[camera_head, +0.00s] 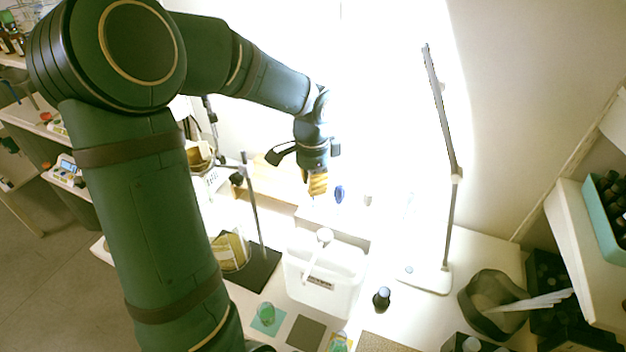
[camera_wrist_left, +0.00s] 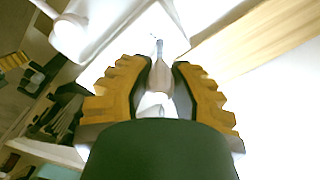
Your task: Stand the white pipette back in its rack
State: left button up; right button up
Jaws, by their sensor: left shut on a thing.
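My left gripper (camera_head: 318,184) is high over the back of the bench, its yellow ribbed fingers pointing down. In the left wrist view the fingers (camera_wrist_left: 160,78) close around a slim pale thing with a narrow grey-blue end, apparently the white pipette (camera_wrist_left: 160,82). The fingers hide part of it, and I cannot make it out in the head view. A pale, overexposed block (camera_head: 335,223) below and right of the gripper may be the rack. A blue-topped thing (camera_head: 339,194) stands over it. My right gripper is in neither view.
A white bin (camera_head: 322,292) stands in front of the block. A lamp (camera_head: 430,278) rises at right, with a dark bottle (camera_head: 381,298) near its base. A dark stand (camera_head: 252,268) is at left.

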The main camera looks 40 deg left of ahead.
pick_arm(q)
jog(key=o, duration=0.7)
jog(key=shift+r+p, duration=2.1)
jog(key=shift+r, duration=0.4)
jog(key=shift+r+p, duration=2)
jog(key=shift+r, duration=0.45)
